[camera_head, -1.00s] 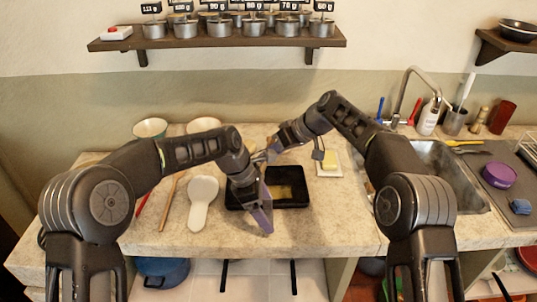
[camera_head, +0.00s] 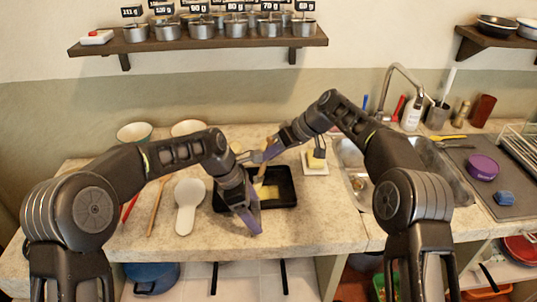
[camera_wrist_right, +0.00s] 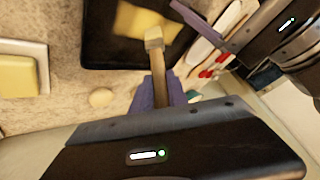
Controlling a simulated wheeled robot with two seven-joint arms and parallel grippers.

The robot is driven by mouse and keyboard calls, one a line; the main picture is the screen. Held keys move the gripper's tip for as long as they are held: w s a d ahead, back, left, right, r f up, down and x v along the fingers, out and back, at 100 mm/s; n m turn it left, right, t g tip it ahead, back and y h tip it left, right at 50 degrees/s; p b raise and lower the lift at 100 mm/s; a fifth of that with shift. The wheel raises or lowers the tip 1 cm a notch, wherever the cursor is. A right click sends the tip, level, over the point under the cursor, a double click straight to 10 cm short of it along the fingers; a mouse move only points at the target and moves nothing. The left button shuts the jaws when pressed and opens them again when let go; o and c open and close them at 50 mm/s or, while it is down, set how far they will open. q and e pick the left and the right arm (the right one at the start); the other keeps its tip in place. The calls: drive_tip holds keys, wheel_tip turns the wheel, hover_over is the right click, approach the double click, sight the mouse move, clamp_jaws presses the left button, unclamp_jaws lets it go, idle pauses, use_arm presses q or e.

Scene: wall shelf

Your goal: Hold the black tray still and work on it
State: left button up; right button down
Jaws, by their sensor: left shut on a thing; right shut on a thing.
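The black tray (camera_head: 284,203) lies on the counter, with a flat yellow patch (camera_head: 268,192) inside; both also show in the right wrist view, the tray (camera_wrist_right: 98,45) and the patch (camera_wrist_right: 135,20). My left gripper (camera_head: 252,215) is shut at the tray's front left edge; its purple finger covers the exact contact. My right gripper (camera_head: 271,150) is shut on a wooden-handled tool (camera_head: 263,168), which looks like a brush. In the right wrist view the tool's pale head (camera_wrist_right: 153,38) is over the tray beside the yellow patch; whether it touches is unclear.
A white dish with a yellow block (camera_head: 315,160) stands right of the tray. A white spoon rest (camera_head: 188,205) and thin utensils lie to the left, with two bowls (camera_head: 134,132) behind. The sink (camera_head: 440,175) is at right. A shelf of metal pots (camera_head: 200,30) hangs above.

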drive_tip(key=shift+d, duration=1.85)
drive_tip(key=shift+w, duration=0.1)
drive_tip(key=d, duration=0.3)
drive_tip(key=shift+d, duration=0.4)
drive_tip(key=shift+w, duration=0.1)
drive_tip(key=shift+w, duration=0.65)
drive_tip(key=shift+a, duration=0.2)
drive_tip(key=shift+s+a, duration=0.1)
drive_tip(key=shift+a, duration=1.7)
